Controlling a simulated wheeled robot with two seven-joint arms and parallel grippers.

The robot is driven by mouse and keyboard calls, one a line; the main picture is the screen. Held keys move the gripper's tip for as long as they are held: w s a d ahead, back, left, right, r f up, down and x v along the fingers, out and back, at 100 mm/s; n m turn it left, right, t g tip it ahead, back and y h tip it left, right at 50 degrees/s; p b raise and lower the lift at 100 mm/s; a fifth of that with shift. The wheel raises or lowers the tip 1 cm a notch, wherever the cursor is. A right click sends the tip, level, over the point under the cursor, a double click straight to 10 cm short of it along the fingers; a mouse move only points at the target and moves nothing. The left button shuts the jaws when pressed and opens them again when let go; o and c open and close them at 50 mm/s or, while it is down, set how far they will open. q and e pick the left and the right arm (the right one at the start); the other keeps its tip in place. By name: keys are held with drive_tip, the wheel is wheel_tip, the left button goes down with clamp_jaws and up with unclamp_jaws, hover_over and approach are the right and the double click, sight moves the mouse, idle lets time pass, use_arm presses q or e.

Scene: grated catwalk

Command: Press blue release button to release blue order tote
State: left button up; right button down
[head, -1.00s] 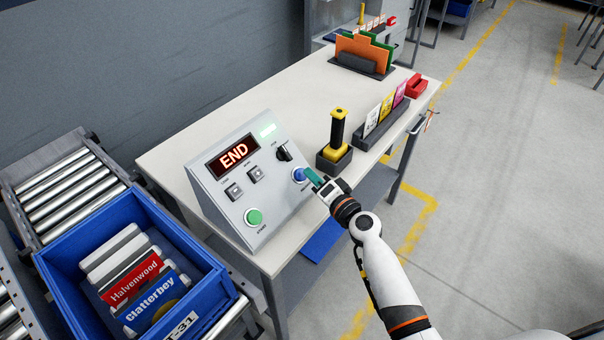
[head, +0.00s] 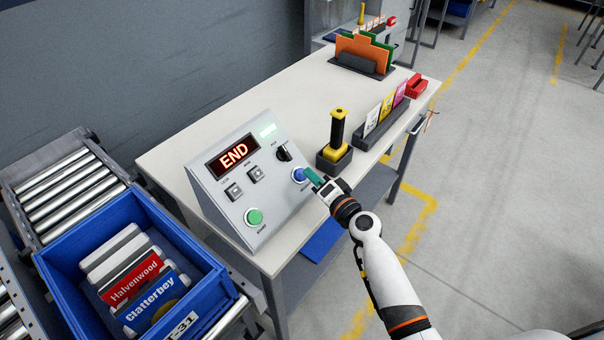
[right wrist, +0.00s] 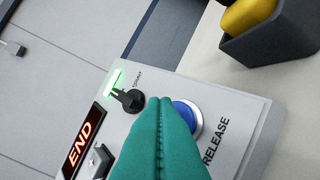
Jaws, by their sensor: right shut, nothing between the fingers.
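The blue release button (head: 299,175) sits at the right end of a grey sloped control panel (head: 222,204). In the right wrist view the blue button (right wrist: 186,113) is partly hidden behind my fingers, beside the word RELEASE. My right gripper (head: 313,176) has teal fingers, shut and empty, with the tips at the button. In the right wrist view the fingertips (right wrist: 160,101) overlap the button's left side; I cannot tell whether they touch it. The blue order tote (head: 214,283) stands on the roller conveyor at the lower left, holding labelled items. My left gripper is not in view.
The panel display (head: 234,156) reads END. A green button (head: 254,216), two square buttons and a black selector knob (head: 284,152) are on the panel. A black and yellow handheld device (head: 337,132) stands in a holder behind my gripper. The far tabletop has clear room.

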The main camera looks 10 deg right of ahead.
drive_tip(key=shift+f, duration=0.15)
drive_tip(key=shift+w+a+f+b, duration=0.15)
drive_tip(key=shift+w+a+b, duration=0.1)
drive_tip(key=shift+b, duration=0.15)
